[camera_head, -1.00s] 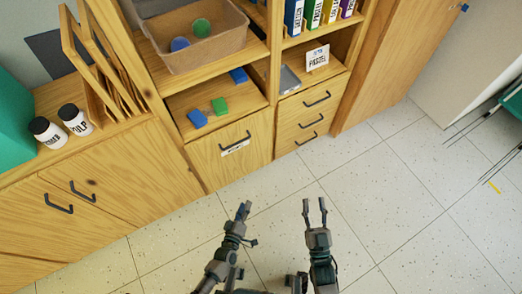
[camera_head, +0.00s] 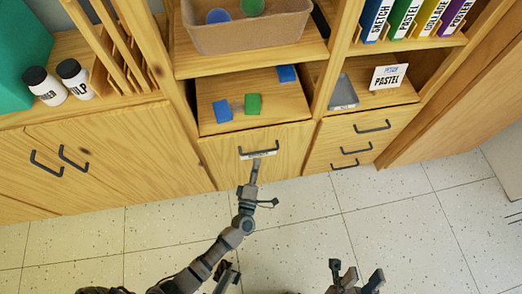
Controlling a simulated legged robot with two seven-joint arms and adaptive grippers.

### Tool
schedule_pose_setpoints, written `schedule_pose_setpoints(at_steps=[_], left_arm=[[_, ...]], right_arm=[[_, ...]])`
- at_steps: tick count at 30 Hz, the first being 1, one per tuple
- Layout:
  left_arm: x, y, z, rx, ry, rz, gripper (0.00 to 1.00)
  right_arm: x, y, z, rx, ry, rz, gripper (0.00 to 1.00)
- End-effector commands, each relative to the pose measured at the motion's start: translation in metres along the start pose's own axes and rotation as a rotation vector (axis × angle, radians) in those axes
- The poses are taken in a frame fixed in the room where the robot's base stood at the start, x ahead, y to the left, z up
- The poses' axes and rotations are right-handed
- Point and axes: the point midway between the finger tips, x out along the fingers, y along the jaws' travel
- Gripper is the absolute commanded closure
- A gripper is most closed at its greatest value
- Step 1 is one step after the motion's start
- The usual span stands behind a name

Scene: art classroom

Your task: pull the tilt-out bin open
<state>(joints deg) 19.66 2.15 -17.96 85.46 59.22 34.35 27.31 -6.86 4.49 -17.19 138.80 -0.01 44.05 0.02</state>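The tilt-out bin (camera_head: 222,158) is a wooden front panel with a dark bar handle (camera_head: 258,151) and a white label partly under it. The panel looks closed, flush with the cabinet. My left gripper (camera_head: 255,166) reaches up from below, its tip just under the handle and label. Its fingers are seen nearly edge-on, so their gap and any contact with the handle cannot be told. My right gripper (camera_head: 357,273) is low in the view, fingers spread and empty, well away from the bin.
Above the bin, an open shelf holds a green block (camera_head: 253,104) and blue blocks (camera_head: 222,110). A drawer stack (camera_head: 335,142) stands to the right, a double-door cupboard (camera_head: 105,150) to the left. The tiled floor (camera_head: 300,225) in front is clear.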

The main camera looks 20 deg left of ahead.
Motion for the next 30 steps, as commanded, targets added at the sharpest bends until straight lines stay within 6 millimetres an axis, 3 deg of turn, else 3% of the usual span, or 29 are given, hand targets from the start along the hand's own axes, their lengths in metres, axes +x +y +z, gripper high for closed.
schedule_pose_setpoints(at_steps=[3, 9, 20, 25, 30], left_arm=[[0.023, -0.003, 0.000, 0.000, 0.000, -0.002, 0.63], [0.047, -0.002, 0.000, 0.002, 0.000, -0.002, 0.63], [0.053, 0.000, 0.000, 0.001, -0.001, 0.000, 0.63], [0.053, 0.000, 0.000, 0.002, -0.001, -0.001, 1.00], [0.053, -0.001, 0.000, 0.002, -0.001, -0.002, 1.00]], right_arm=[[-0.003, 0.002, 0.007, -0.001, -0.003, 0.000, 0.60], [-0.003, 0.003, 0.013, -0.002, -0.006, -0.001, 0.60], [0.002, 0.003, 0.011, -0.002, 0.010, -0.005, 0.60], [0.002, 0.003, 0.010, -0.003, 0.012, -0.005, 0.60], [0.002, 0.003, 0.010, -0.002, 0.011, -0.005, 0.60]])
